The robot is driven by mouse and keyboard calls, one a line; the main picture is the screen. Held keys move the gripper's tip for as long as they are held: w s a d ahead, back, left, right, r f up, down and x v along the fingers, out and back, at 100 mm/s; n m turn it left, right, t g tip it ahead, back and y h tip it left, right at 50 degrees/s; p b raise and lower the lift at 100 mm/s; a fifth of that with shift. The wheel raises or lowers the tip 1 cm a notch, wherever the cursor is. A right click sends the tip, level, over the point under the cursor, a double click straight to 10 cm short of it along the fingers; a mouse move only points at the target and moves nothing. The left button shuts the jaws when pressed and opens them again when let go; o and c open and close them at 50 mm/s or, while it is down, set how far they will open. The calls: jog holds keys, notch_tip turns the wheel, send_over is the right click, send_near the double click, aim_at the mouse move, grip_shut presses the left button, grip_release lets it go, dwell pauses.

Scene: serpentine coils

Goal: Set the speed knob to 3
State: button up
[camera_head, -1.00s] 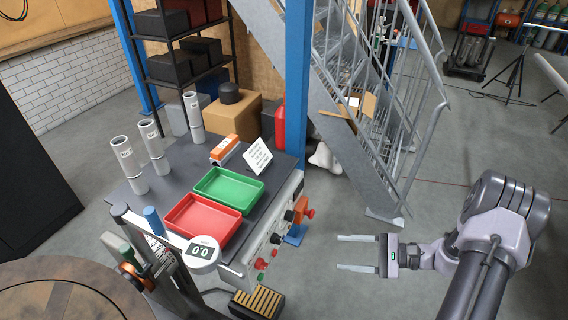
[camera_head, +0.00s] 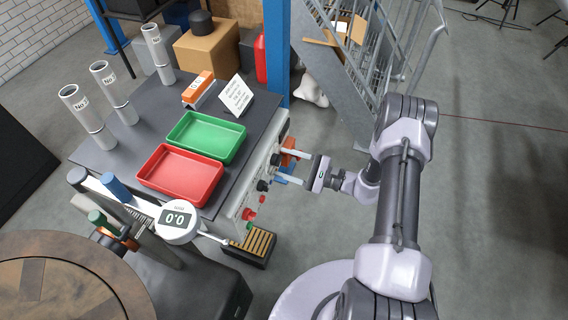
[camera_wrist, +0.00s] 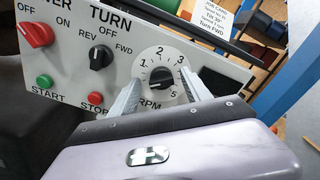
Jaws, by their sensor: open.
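The speed knob (camera_wrist: 160,81) is a black round knob on a white dial marked 1 to 5 with RPM below, on the grey control panel (camera_wrist: 215,62). Its exact pointer setting is hard to read. In the head view the knob (camera_head: 275,159) is on the panel's right-hand side. My gripper (camera_wrist: 160,79) is open, with one finger on each side of the knob in the wrist view. I cannot tell whether the fingers touch it. In the head view the gripper (camera_head: 279,167) reaches the panel from the right.
Left of the dial are the black TURN knob (camera_wrist: 101,56), the red power knob (camera_wrist: 36,35), the green START button (camera_wrist: 44,82) and the red STOP button (camera_wrist: 95,99). Red tray (camera_head: 180,196) and green tray (camera_head: 207,157) sit on the bench. Floor to the right is clear.

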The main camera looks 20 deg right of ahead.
jog(key=shift+w+a, duration=0.25)
jog(key=shift+a, duration=0.05)
grip_shut()
